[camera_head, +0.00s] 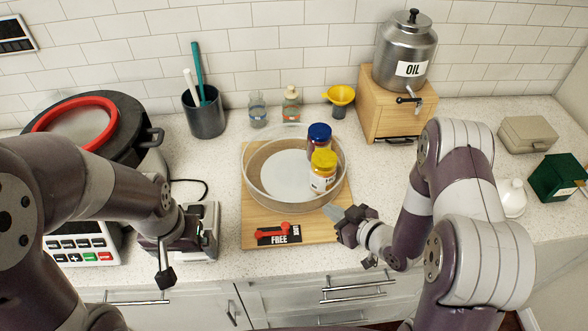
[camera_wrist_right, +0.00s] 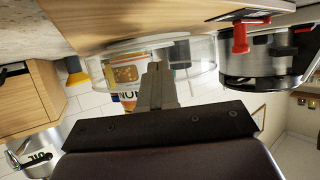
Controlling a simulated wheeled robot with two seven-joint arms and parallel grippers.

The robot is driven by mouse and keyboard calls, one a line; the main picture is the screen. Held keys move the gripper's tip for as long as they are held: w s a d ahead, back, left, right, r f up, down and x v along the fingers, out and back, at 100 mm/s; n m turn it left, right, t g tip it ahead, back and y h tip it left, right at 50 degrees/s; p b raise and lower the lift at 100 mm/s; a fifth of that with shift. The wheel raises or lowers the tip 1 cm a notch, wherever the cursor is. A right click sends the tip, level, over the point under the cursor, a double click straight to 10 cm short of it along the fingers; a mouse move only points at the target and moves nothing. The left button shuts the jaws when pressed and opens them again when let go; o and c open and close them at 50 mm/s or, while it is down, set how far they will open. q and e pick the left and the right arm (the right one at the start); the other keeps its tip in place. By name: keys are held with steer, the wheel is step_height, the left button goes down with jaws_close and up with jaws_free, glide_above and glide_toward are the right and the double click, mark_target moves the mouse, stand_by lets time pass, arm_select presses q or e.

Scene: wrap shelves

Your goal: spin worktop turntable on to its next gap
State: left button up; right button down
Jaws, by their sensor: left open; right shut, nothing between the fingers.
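The turntable (camera_head: 255,200) is a round tray with a clear wall on a wooden board (camera_head: 325,230). It holds a blue-lidded jar (camera_head: 319,133) and a yellow-lidded jar (camera_head: 323,172) on its right side; the rest of its floor looks bare. A red lever (camera_head: 272,233) lies at the board's front, beside a black label reading FREE. My right gripper (camera_head: 336,212) is shut and empty at the tray's front right edge; I cannot tell whether it touches the wall. In the right wrist view, its fingers (camera_wrist_right: 158,85) overlap the tray wall (camera_wrist_right: 203,65). My left gripper (camera_head: 180,262) is open, left of the board.
A large dark pot (camera_head: 120,115) with a red ring stands at the left. A utensil cup (camera_head: 204,113), small bottles and a yellow funnel (camera_head: 340,97) stand behind the tray. An oil can (camera_head: 404,50) sits on a wooden box (camera_head: 375,115) at back right.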

mark_target(334, 191)
steer(key=shift+w+a, duration=0.3)
steer(key=shift+w, duration=0.35)
steer(key=shift+d, duration=0.1)
steer(key=shift+w+d, duration=0.3)
steer(key=shift+d, duration=0.3)
steer(key=shift+w+d, duration=0.25)
steer(key=shift+d, duration=0.3)
steer(key=shift+w+d, duration=0.85)
steer(key=shift+w, duration=0.2)
steer(key=shift+s+d, duration=1.25)
steer(key=shift+d, duration=0.05)
